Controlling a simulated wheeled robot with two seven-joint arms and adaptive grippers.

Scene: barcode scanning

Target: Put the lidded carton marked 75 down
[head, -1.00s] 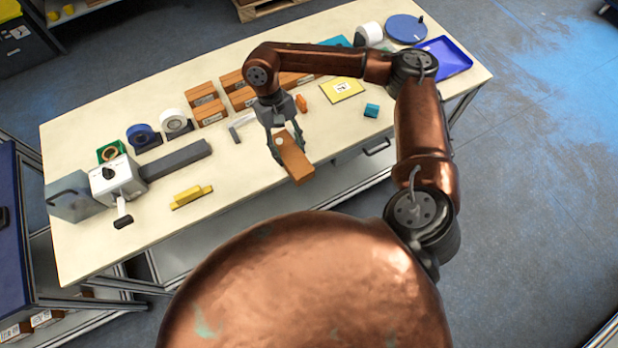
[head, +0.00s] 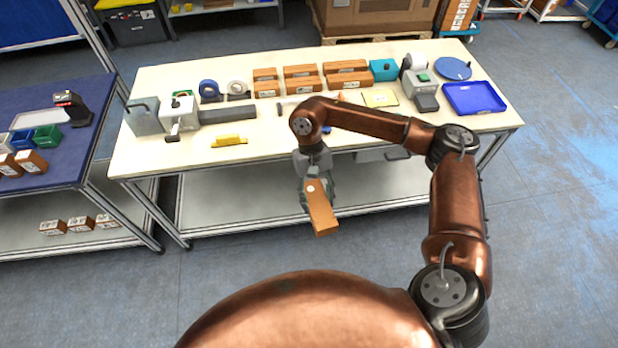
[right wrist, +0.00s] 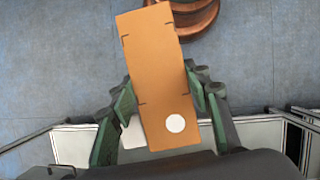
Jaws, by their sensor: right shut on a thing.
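My right gripper (head: 318,186) is shut on an orange-brown carton (head: 322,218), which tilts down toward me in front of the table's near edge. In the right wrist view the carton (right wrist: 155,80) sits between the two green fingers (right wrist: 160,118), with a white round spot near its gripped end. I cannot read a 75 on it. Similar brown cartons (head: 300,85) with labels stand in rows at the back of the table. My left gripper is not in view.
The cream table (head: 270,150) has free room at its front. A yellow block (head: 229,141), a grey device (head: 180,117), a blue tray (head: 474,98) and a yellow card (head: 380,98) lie on it. A blue-topped bench (head: 60,150) with a scanner (head: 70,105) stands at the left.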

